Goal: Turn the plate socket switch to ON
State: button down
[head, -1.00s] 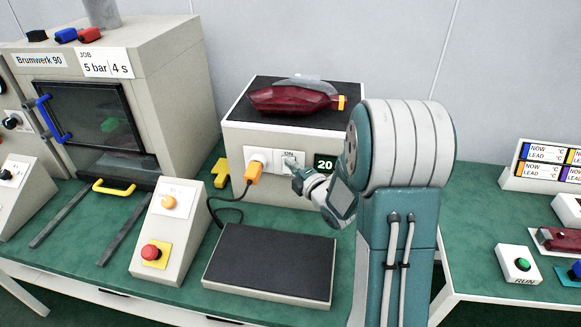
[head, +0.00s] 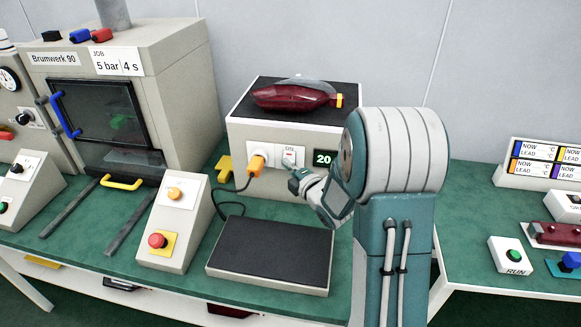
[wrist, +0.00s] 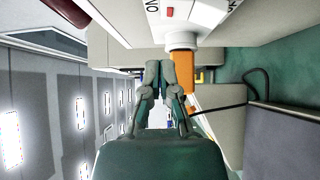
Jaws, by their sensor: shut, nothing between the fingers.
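The switch (head: 290,157) is a small white rocker with a red mark, set in a white plate labelled ON at its top, on the front of the beige box (head: 330,172). It also shows at the top of the wrist view (wrist: 171,12). I cannot tell surely which way the rocker is tipped. My gripper (head: 292,179) is shut and empty, just below the switch plate and apart from the rocker. In the wrist view its closed fingers (wrist: 160,68) point toward the box front. The socket (head: 258,157) left of the switch holds an orange plug (head: 254,167).
A dark cable (head: 225,206) hangs from the plug. A black-topped plate (head: 270,254) lies in front of the box. A control box with a red button (head: 157,240) stands at left.

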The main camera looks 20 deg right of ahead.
jog(key=s+d, duration=0.2)
jog(key=s, duration=0.8)
jog(key=shift+r, duration=0.2)
jog(key=shift+d, duration=0.15)
